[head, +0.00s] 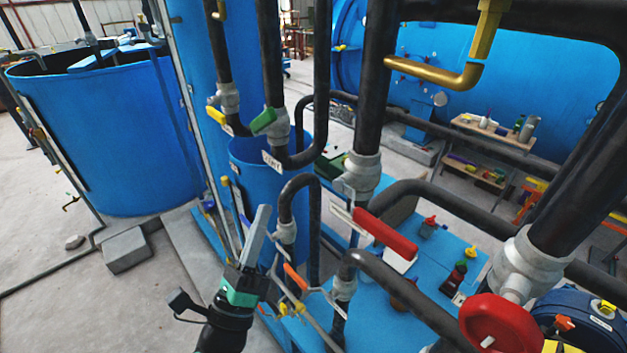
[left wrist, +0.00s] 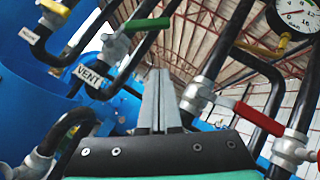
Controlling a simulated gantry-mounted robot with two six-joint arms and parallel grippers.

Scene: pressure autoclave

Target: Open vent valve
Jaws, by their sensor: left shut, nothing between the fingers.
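The vent valve has a short green handle (head: 263,121) on a grey valve body on a black vertical pipe. A white tag reading VENT (head: 272,161) hangs below it. In the left wrist view the green handle (left wrist: 149,24) sticks out to the right from its valve, and the VENT tag (left wrist: 89,76) is at the left. My left gripper (head: 263,212) points up, below the valve in the head view, with a clear gap to the handle. Its fingers (left wrist: 159,76) are together and empty. My right gripper is not in view.
A yellow-handled valve (head: 217,117) is left of the vent valve. A red lever (head: 385,235) and an orange lever (head: 295,277) are near my left gripper. A red handwheel (head: 500,322) is at lower right. Black pipes (head: 272,60) crowd the area; open floor lies left.

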